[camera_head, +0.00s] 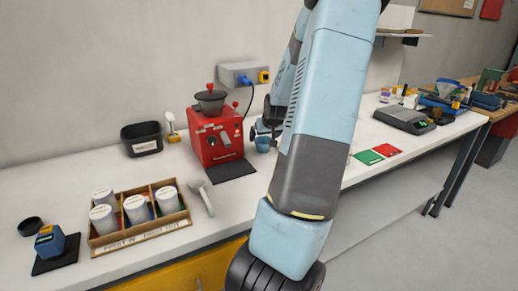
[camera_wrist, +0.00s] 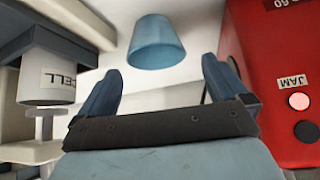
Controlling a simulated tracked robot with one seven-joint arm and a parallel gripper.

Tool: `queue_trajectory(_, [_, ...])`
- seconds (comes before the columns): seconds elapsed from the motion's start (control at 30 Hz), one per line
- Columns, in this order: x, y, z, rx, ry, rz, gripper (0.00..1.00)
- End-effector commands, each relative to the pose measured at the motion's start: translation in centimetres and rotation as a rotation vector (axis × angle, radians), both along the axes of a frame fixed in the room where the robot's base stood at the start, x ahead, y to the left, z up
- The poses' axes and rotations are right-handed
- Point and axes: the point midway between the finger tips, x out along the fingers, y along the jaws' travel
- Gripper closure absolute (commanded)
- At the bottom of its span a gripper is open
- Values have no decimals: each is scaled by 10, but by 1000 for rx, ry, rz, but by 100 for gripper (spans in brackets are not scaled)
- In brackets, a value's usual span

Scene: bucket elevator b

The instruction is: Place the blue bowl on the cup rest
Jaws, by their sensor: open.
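The blue bowl (camera_wrist: 156,42) shows in the wrist view, just beyond the fingertips and in line with the gap between them. In the head view it is a small blue shape (camera_head: 263,144) right of the red machine, partly hidden by my arm. My gripper (camera_wrist: 162,68) is open and empty, with one dark blue finger on each side. I cannot tell for certain which part is the cup rest. A dark mat (camera_head: 231,171) lies in front of the red machine.
A wooden tray (camera_head: 140,236) of white-lidded cups and a scale (camera_head: 404,119) are on the bench.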

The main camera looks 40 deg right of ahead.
Motion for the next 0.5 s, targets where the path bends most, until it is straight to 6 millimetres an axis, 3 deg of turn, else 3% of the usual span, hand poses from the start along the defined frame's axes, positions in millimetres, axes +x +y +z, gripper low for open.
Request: queue_trajectory(0.5, [15, -7, -18, 0, 1, 2, 0])
